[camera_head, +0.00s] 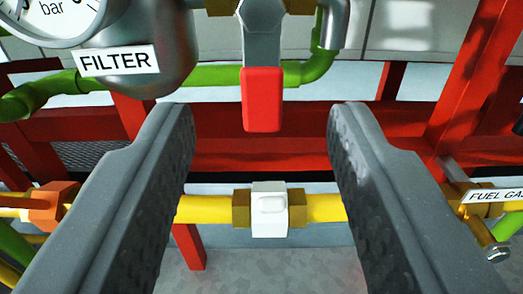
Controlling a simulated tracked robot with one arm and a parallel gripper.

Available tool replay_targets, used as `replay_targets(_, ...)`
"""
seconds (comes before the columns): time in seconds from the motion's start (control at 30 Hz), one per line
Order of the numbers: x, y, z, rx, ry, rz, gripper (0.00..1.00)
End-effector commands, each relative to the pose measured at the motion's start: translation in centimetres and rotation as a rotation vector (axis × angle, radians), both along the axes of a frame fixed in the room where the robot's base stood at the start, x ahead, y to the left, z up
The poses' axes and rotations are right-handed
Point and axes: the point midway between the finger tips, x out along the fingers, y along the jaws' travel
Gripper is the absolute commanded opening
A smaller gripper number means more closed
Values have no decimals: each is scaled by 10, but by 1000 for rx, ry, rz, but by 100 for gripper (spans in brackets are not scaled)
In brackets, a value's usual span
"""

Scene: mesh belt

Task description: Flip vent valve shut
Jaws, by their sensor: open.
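A valve lever with a grey metal upper part and a red grip (262,100) hangs straight down from a brass fitting at the top centre. No label on it is in view, so I cannot tell whether it is the vent valve. My gripper (262,125) is open, with one dark grey finger on each side of the picture. The red grip shows in the gap between the fingers, apart from both. Nothing is held.
A grey filter vessel with a FILTER label (118,60) and a bar gauge (50,15) stand upper left. A yellow pipe with a white block (269,208) crosses below. A FUEL GAS label (495,195) is at right. Red frame beams (265,152) and a green pipe (215,75) run behind.

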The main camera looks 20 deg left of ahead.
Motion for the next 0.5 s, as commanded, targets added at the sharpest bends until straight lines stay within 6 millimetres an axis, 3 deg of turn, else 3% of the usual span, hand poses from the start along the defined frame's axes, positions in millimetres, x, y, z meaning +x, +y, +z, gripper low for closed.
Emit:
replay_targets(0.2,-35,-9,0,0,3,-2,42)
replay_targets(0.5,-47,-18,-5,3,3,-15,42)
